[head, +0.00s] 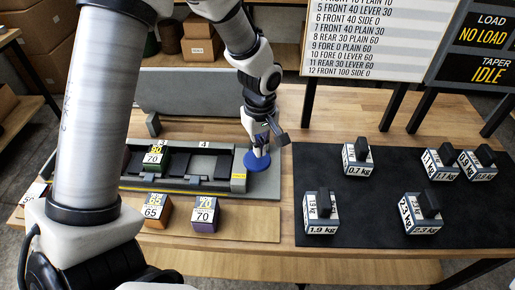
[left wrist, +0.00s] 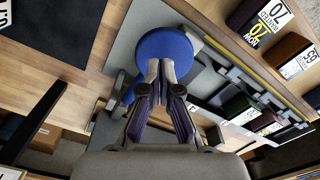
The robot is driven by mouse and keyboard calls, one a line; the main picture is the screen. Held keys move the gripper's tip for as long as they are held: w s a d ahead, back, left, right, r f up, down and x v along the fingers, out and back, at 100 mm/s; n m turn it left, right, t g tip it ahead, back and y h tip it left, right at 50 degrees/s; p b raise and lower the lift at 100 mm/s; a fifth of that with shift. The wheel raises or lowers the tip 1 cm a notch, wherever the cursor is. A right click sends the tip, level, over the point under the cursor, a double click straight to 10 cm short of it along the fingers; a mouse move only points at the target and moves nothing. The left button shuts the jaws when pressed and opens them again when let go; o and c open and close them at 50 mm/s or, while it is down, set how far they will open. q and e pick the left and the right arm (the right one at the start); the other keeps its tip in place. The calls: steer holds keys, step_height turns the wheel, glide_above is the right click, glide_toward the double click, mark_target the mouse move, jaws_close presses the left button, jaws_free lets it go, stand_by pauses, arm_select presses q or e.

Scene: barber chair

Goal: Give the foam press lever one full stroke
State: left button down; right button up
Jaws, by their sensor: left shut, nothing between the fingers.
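A round blue disc (head: 257,162), which looks like the knob of the press lever, sits at the right end of the grey press fixture (head: 195,166). It also shows in the left wrist view (left wrist: 168,52), just beyond my fingertips. My left gripper (head: 261,148) is shut and empty, pointing down at the disc. Its fingertips (left wrist: 160,72) overlap the disc's near edge; I cannot tell whether they touch it. Another blue part (left wrist: 130,92) shows beside the fingers in the wrist view. The lever's shaft is not clearly visible. My right gripper is not in view.
Foam blocks marked 65 (head: 156,212) and 70 (head: 205,215) stand before the fixture; another (head: 155,157) sits in its slots. Several kilogram weights, including one marked 1.9 kg (head: 320,212), stand on the black mat (head: 380,185). A list board (head: 365,40) and status display (head: 485,40) rise behind.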

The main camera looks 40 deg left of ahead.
mark_target(260, 159)
arm_select(q)
steer(key=shift+f, duration=0.1)
stand_by(0.3)
steer(key=shift+f+b, duration=2)
steer(key=shift+f, duration=0.65)
steer(key=shift+r, duration=0.1)
steer(key=shift+r+p, duration=1.2)
steer(key=shift+p, duration=0.05)
step_height(260, 159, up, 8)
steer(key=p, duration=0.7)
steer(key=shift+r, duration=0.25)
